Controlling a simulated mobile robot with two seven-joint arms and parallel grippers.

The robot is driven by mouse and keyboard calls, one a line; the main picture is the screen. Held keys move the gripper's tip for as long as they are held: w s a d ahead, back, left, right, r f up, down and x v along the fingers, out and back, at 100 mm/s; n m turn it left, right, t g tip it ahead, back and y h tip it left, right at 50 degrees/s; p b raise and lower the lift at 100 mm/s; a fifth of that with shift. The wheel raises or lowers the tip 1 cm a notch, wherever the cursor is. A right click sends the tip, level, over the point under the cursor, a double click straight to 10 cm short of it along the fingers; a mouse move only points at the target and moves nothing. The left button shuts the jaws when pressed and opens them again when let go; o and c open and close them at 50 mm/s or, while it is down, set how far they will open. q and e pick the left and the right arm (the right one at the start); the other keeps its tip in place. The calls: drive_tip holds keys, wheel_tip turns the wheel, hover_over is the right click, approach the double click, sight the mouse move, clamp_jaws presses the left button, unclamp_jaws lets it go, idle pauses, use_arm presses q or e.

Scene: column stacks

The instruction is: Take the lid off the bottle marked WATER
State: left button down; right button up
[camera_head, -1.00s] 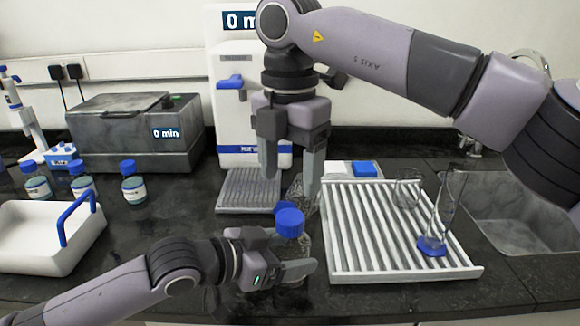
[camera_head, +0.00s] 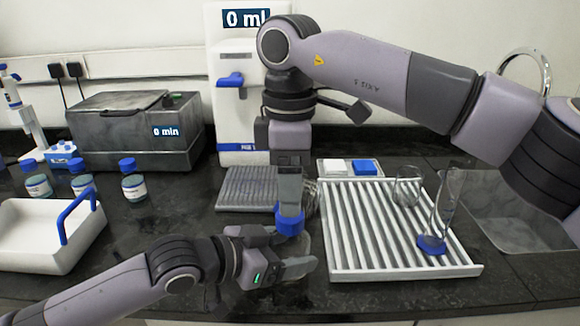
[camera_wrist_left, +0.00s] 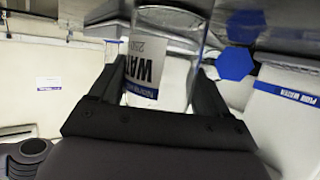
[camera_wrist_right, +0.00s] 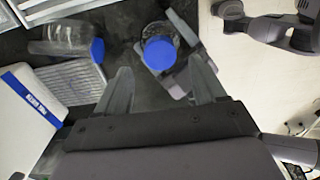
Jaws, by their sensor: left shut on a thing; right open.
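The bottle marked WATER (camera_wrist_left: 147,72) is clear, with a white label partly readable in the left wrist view. It stands upright in my left gripper (camera_head: 298,267), which is shut around its body. Its blue lid (camera_head: 290,226) is on top; the right wrist view shows it from above (camera_wrist_right: 160,53). My right gripper (camera_head: 290,205) points down over the lid. Its fingers are open, apart on either side of the lid, slightly short of it in the right wrist view. In the head view, the near finger hides part of the lid.
A white ribbed rack (camera_head: 372,250) with glassware stands right of the bottle. The water dispenser (camera_head: 235,100) is behind. A white tray (camera_head: 30,240) and several small bottles stand at left.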

sight(290, 247)
drive_tip(key=shift+f, duration=2.7)
